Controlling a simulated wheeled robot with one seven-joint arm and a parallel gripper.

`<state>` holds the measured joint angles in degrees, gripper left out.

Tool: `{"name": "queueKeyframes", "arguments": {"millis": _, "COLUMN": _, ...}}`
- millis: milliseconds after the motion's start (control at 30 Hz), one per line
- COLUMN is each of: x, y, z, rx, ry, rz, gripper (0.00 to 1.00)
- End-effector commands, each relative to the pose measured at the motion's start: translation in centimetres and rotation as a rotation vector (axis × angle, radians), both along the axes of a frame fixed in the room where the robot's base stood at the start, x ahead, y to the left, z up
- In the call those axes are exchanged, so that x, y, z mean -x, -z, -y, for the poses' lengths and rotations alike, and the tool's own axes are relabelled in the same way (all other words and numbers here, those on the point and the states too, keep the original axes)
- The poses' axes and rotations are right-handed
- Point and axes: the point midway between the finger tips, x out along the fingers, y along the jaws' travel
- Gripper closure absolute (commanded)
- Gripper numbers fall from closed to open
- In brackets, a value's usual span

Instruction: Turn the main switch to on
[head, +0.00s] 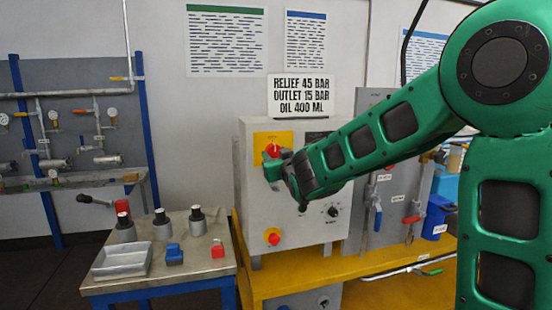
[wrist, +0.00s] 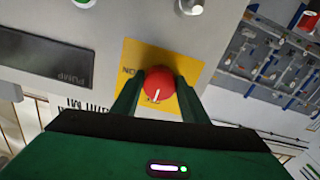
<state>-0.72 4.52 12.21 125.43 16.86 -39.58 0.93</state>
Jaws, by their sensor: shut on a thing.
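The main switch is a red round knob (head: 273,149) on a yellow plate (head: 286,138) at the upper left of a grey cabinet's front. In the wrist view the red knob (wrist: 160,84) sits between the two fingers of my gripper (wrist: 160,80), which is shut on it. Its white pointer line points down in that picture, toward my palm; in the head view it points about upward. The word ON shows on the yellow plate (wrist: 185,65), left of the knob. Another label below the knob is mostly hidden. My gripper (head: 272,166) covers the plate's lower part in the head view.
A sign (head: 302,95) stands on top. A side table (head: 200,262) at left holds a tray (head: 122,259) and several small parts. Pipes and valves are to the right.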

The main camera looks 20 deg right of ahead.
Motion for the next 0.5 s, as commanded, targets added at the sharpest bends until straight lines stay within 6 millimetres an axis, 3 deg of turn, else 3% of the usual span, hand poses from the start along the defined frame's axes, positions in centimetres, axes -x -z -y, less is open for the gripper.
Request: {"name": "queueKeyframes", "arguments": {"millis": 500, "x": -0.03, "y": 0.01, "z": 0.0, "rx": -0.343, "ry": 0.004, "rz": 0.001, "gripper": 0.82}}
